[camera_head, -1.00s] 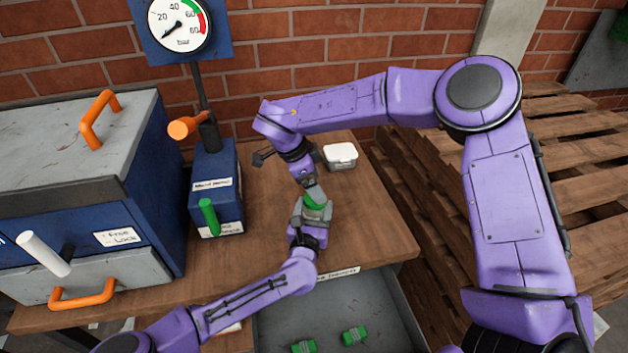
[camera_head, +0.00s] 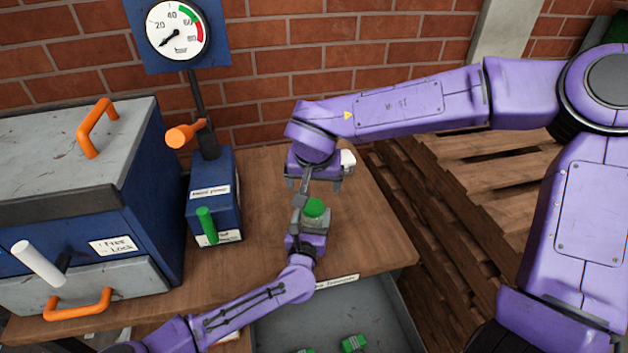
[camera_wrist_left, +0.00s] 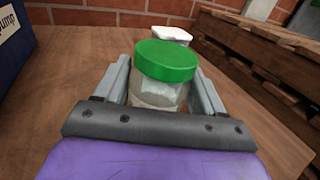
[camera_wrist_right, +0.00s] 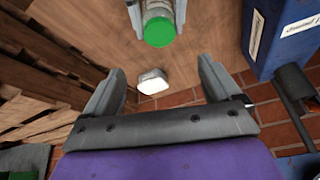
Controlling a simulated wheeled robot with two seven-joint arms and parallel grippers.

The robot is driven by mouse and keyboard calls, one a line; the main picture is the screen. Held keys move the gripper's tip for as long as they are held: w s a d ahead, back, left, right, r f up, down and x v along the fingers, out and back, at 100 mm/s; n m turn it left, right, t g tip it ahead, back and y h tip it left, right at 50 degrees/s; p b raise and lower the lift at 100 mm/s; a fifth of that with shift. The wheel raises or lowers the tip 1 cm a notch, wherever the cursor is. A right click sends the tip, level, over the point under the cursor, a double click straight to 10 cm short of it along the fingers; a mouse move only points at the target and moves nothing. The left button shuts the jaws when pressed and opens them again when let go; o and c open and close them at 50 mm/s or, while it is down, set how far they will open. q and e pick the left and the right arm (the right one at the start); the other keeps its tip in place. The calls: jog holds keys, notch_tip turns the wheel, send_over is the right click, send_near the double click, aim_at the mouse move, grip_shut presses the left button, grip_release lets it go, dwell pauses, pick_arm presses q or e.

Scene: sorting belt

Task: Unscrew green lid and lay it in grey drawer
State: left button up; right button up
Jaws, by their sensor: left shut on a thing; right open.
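The green lid (camera_head: 313,207) sits on a clear jar (camera_wrist_left: 156,92) that stands upright. My left gripper (camera_head: 311,217) is shut on the jar's body, a finger on each side below the lid (camera_wrist_left: 166,60). My right gripper (camera_head: 313,183) is open and empty behind the jar in the head view. In the right wrist view the lid (camera_wrist_right: 160,31) and jar lie beyond the open fingers (camera_wrist_right: 160,85), apart from them. The grey drawer (camera_head: 330,312) is open below the table's front edge, with green items (camera_head: 354,343) inside it.
A white box (camera_wrist_right: 152,80) stands on the table behind the jar, partly hidden by my right gripper in the head view. A blue pump box (camera_head: 214,200) with green and orange handles stands left. A blue and grey cabinet (camera_head: 75,190) fills the far left.

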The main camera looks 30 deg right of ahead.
aim_at(315, 205)
jog(key=x, duration=1.1)
jog(key=shift+d+f, duration=0.2)
jog(key=shift+f, duration=0.1)
jog(key=c, duration=1.4)
